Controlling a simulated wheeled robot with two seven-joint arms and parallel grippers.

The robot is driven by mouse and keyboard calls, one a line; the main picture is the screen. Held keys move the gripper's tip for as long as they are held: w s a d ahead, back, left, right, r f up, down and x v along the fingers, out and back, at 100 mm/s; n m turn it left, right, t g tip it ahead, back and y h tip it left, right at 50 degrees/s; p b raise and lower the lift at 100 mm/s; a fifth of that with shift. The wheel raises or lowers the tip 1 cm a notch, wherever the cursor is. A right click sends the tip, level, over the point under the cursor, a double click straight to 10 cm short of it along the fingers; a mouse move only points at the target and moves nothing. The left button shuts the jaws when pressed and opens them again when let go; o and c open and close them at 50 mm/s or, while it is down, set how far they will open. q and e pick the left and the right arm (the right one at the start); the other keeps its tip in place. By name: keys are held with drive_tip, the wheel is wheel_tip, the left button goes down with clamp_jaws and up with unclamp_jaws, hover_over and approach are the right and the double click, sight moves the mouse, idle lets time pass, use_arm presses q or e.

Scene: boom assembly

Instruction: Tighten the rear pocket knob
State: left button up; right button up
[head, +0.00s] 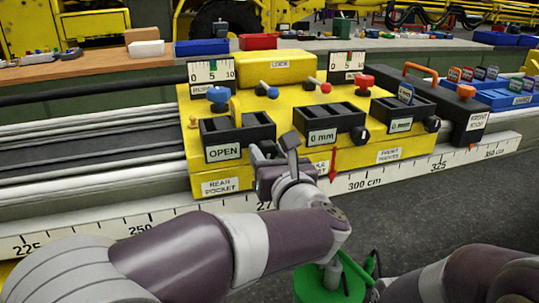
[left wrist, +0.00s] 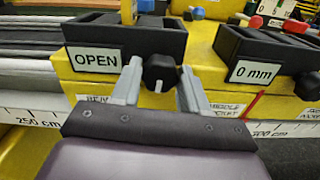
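The rear pocket (head: 236,137) is a black open-topped box on the yellow block, labelled OPEN; it also shows in the left wrist view (left wrist: 130,38). Its black knob (left wrist: 161,70), with a white mark, sticks out at the box's lower right front corner. In the head view my gripper mostly hides the knob. My left gripper (head: 273,148) is open in front of the pocket. In the left wrist view its two fingers (left wrist: 160,84) stand on either side of the knob, with a visible gap to each side. Only my right arm shows, at the lower right; its gripper is not visible.
The middle pocket (head: 330,121), labelled 0 mm, and the front pocket (head: 403,112) stand to the right, each with a black knob. A blue-topped knob (head: 218,95) rises behind the rear pocket. A ruler rail (head: 370,180) runs along the front. A green object (head: 320,287) is below.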

use_arm(q)
drive_tip(key=shift+c, duration=1)
